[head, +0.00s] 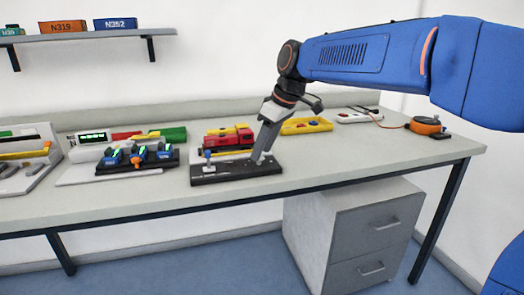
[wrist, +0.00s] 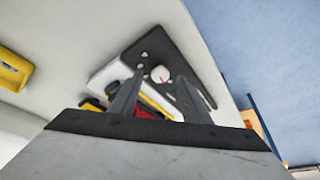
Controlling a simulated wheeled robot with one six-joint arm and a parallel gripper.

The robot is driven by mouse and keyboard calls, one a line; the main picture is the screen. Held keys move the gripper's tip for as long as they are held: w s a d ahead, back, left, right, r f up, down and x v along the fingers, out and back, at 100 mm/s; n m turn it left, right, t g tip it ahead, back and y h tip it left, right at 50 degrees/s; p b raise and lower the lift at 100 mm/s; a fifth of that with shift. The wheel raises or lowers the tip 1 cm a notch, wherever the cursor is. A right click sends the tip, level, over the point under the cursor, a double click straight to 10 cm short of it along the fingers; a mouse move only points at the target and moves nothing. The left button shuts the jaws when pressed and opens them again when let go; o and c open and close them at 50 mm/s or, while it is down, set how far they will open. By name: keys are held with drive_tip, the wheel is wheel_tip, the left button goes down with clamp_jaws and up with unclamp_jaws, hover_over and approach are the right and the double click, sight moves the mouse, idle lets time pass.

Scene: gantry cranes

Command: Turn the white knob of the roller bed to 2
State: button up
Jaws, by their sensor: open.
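The white knob (wrist: 160,74) shows in the wrist view as a small round knob with a thin red mark, on a black panel (wrist: 181,60). The numbers around it are too small to read. In the head view the knob is hidden behind my gripper (head: 258,159), which points down at the right part of the black panel (head: 225,174). In the wrist view my two fingers are apart, and the knob appears between and just beyond their tips. I cannot tell whether they touch it.
A small blue-topped lever (head: 207,155) stands on the panel's left part. A red locomotive (head: 229,138) is behind it. A yellow tray (head: 306,126) lies behind to the right, and a model with blue parts (head: 140,156) stands left. The table's right front is clear.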

drive_tip(key=shift+w+a+f, duration=0.1)
drive_tip(key=shift+a+f, duration=0.15)
drive_tip(key=shift+f, duration=0.4)
drive_tip(key=shift+c, duration=0.6)
drive_tip(key=c, duration=0.9)
